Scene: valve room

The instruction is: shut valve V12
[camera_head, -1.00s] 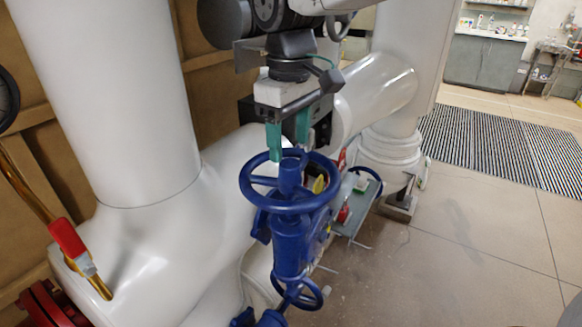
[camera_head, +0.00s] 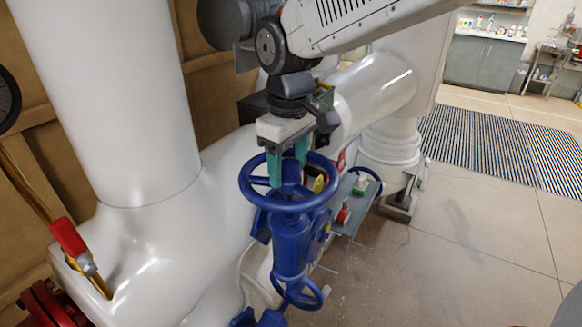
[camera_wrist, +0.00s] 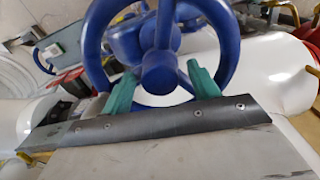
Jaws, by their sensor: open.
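A blue valve with a round handwheel (camera_head: 322,201) stands in the middle of the head view. No label reading V12 can be made out on it. My gripper (camera_head: 288,172) is above and partly within the wheel, pointing down, with its green fingers apart. In the wrist view the wheel (camera_wrist: 226,62) fills the upper middle, and my gripper (camera_wrist: 160,92) has one finger on each side of the hub (camera_wrist: 160,73). I cannot tell whether the fingers touch the hub or spokes. Nothing is held.
Large white pipes (camera_head: 105,100) stand left and behind the valve. A smaller blue handwheel (camera_head: 304,294) is lower on it. A grey tray (camera_head: 350,221) with small red items is close at right. A red-handled lever (camera_head: 67,236) is at left. Open floor (camera_head: 480,230) lies right.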

